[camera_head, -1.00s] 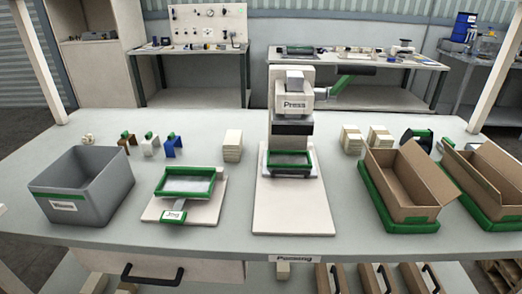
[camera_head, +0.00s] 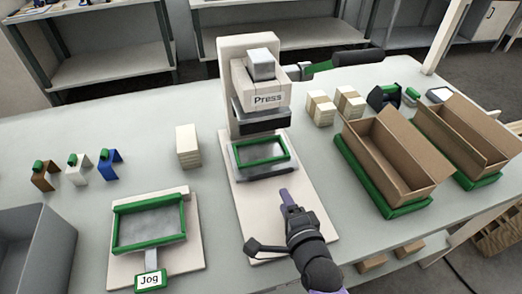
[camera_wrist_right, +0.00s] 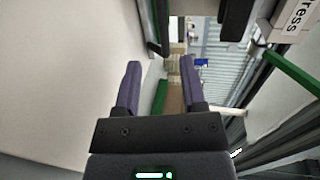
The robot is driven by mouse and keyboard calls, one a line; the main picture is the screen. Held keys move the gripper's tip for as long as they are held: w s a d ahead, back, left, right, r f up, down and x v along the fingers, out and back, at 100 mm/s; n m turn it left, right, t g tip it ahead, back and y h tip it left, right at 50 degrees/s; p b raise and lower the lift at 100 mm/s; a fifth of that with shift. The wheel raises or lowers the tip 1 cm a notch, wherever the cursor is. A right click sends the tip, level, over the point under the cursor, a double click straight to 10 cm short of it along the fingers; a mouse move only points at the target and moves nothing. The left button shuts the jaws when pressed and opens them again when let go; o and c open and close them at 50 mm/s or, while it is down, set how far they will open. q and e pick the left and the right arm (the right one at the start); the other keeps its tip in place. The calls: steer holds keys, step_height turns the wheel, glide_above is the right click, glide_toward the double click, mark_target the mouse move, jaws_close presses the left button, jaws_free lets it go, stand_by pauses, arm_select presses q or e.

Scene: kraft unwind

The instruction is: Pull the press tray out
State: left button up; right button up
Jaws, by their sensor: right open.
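The press tray (camera_head: 263,162), a grey tray with a green rim, sits on the pale press base (camera_head: 238,215), in front of and just below the press head. The press (camera_head: 250,80) is a cream machine with a "Press" label. Part of that label also shows on the press in the right wrist view (camera_wrist_right: 300,18). My right gripper (camera_head: 287,197) is in front of the tray, over the press base, apart from the tray. In the right wrist view its two purple fingers (camera_wrist_right: 160,78) are spread with nothing between them. My left gripper is not in view.
The jog fixture (camera_head: 150,248) with its green-rimmed tray stands on the left, beside a grey bin (camera_head: 30,240). Open cardboard boxes (camera_head: 395,160) in green trays stand on the right. A lever with a dark grip (camera_head: 355,58) sticks out right of the press.

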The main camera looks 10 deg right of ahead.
mark_target(272, 173)
steer(key=b+x, duration=0.3)
steer(key=x, duration=0.6)
steer(key=shift+w, duration=0.55)
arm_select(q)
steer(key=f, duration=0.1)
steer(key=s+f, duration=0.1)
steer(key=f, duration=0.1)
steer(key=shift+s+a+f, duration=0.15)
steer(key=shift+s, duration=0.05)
arm_select(e)
steer(key=shift+r, duration=0.1)
jaws_close()
